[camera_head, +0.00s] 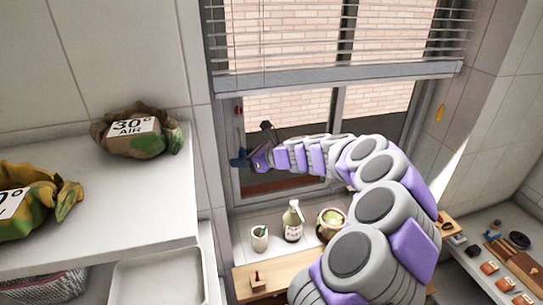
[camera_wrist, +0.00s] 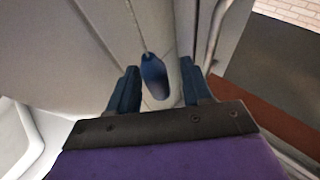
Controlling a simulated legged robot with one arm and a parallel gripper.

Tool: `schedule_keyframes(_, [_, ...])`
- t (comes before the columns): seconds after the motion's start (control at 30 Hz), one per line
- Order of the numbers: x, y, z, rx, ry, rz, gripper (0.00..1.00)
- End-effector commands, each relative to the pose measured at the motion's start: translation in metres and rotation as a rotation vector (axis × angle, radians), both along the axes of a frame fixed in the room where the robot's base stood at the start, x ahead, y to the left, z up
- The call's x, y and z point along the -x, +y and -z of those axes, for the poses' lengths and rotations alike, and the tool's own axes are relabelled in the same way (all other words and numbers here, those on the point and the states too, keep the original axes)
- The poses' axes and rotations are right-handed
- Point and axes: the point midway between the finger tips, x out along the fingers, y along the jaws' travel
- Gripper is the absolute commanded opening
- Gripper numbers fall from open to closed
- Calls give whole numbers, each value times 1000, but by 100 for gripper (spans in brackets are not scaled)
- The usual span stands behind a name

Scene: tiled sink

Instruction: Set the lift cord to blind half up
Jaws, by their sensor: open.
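The blind (camera_head: 340,76) hangs across the upper part of the window, its thick bottom rail above the lower panes. A small red piece (camera_head: 238,111) sits at the left window frame, and a yellow tassel (camera_head: 440,113) hangs on the right wall. My gripper (camera_head: 241,158) is at the left edge of the window, below the red piece. In the wrist view my gripper (camera_wrist: 160,85) is open, with a dark blue oval tassel (camera_wrist: 153,76) between or just beyond its fingers. Contact cannot be told. I cannot make out the cord above the tassel.
A white shelf (camera_head: 165,190) with camouflage bags (camera_head: 142,135) stands at the left. Below the window are a cup (camera_head: 260,239), a bottle (camera_head: 293,222) and a round pot (camera_head: 330,222). A counter with small items (camera_head: 500,262) is at the right. My arm crosses the window.

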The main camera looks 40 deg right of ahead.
Motion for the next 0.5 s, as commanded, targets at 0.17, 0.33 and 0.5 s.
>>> schedule_keyframes(0.17, [32,-15,-13,0,-1,8,50])
schedule_keyframes(0.33, [63,-26,-27,1,0,6,50])
schedule_keyframes(0.5, [94,-38,-40,-1,2,6,50])
